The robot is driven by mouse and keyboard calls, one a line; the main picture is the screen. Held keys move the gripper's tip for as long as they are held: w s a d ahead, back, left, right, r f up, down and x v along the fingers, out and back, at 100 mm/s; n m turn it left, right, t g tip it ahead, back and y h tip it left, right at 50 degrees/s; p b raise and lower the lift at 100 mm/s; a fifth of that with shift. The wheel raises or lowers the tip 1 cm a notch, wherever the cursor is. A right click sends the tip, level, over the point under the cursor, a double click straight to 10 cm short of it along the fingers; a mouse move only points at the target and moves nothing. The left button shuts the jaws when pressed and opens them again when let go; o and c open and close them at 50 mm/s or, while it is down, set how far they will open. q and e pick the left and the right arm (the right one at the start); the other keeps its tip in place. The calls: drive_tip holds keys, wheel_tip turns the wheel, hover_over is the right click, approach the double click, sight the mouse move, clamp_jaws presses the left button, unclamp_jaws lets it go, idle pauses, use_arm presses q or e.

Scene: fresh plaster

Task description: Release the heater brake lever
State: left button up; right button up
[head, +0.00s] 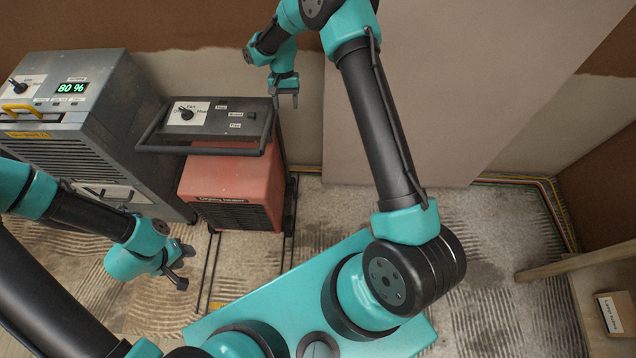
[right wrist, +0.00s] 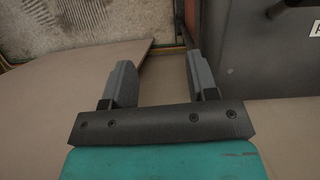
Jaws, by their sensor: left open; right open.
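The heater (head: 228,188) is a red-orange box with a dark grey control panel (head: 222,118) on top, standing on the floor left of centre in the head view. The panel has a black knob, a white label and a black bar handle (head: 170,150) in front. I cannot make out a brake lever. My right gripper (head: 285,103) is open and empty, just right of the panel's far corner. In the right wrist view its two fingers (right wrist: 162,68) are apart, with a dark grey surface to their right. My left gripper (head: 187,268) is open and empty, low in front of the heater's left side.
A grey machine (head: 75,125) with a green 80 % display and a yellow handle stands left of the heater. A pale board (head: 450,80) leans on the back wall. A small box (head: 613,312) lies on a wooden surface at the right. Cables run along the wall's foot.

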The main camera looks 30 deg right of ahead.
drive_tip(key=s+a+f+n+t+y, duration=0.2)
drive_tip(key=s+f, duration=0.7)
drive_tip(key=s, duration=0.4)
drive_tip(key=s+a+n+t, duration=0.1)
drive_tip(key=s+t, duration=0.1)
drive_tip(key=s, duration=1.2)
drive_tip(key=shift+s+a+n+t, duration=0.2)
drive_tip(key=shift+a+n+t, duration=0.1)
drive_tip(key=shift+a+n, duration=0.1)
drive_tip(key=shift+s+d+r, duration=0.1)
drive_tip(key=shift+s+r, duration=0.1)
drive_tip(key=shift+s, duration=0.45)
